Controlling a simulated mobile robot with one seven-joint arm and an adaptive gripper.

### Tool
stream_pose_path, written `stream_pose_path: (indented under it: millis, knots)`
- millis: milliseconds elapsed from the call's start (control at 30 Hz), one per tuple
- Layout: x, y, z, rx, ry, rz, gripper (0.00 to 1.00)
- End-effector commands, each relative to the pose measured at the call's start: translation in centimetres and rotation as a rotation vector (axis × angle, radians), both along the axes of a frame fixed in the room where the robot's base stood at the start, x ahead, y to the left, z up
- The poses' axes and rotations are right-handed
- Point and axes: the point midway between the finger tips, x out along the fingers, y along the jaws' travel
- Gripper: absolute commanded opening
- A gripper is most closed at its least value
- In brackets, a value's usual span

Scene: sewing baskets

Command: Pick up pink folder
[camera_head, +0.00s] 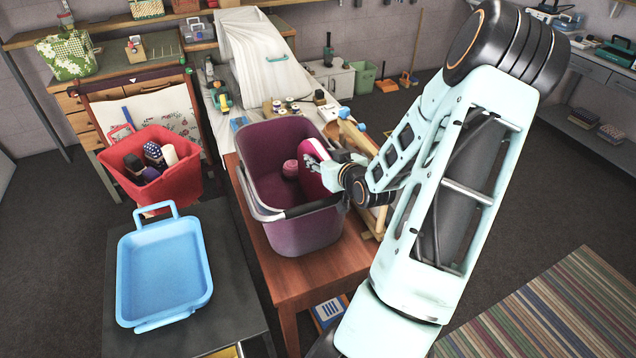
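A pink, flat item that looks like the pink folder (313,164) stands tilted at the right inside edge of a large purple basket (300,232). My gripper (334,176) reaches in from the right over the basket's right rim. Its end overlaps the right side of the pink item. The fingers are small and partly hidden, so I cannot tell whether they are closed on it. A pink ball-shaped item (290,169) sits inside the basket, left of the pink flat item.
The basket stands on a wooden table (318,270); its dark handle lies across the front. A red basket (186,178) with spools and a blue tray (165,262) are to the left. A white cloth-covered object (255,60) stands behind. My arm hides the right side.

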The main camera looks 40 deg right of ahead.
Motion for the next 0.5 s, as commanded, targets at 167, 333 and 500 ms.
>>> stream_pose_path:
  millis: [167,333,500]
  knots:
    - [-0.02,-0.01,0.01,0.0,0.0,0.0,0.19]
    - [-0.03,0.0,0.02,0.0,0.0,0.0,0.01]
    - [-0.03,0.0,0.02,0.0,0.0,0.0,0.0]
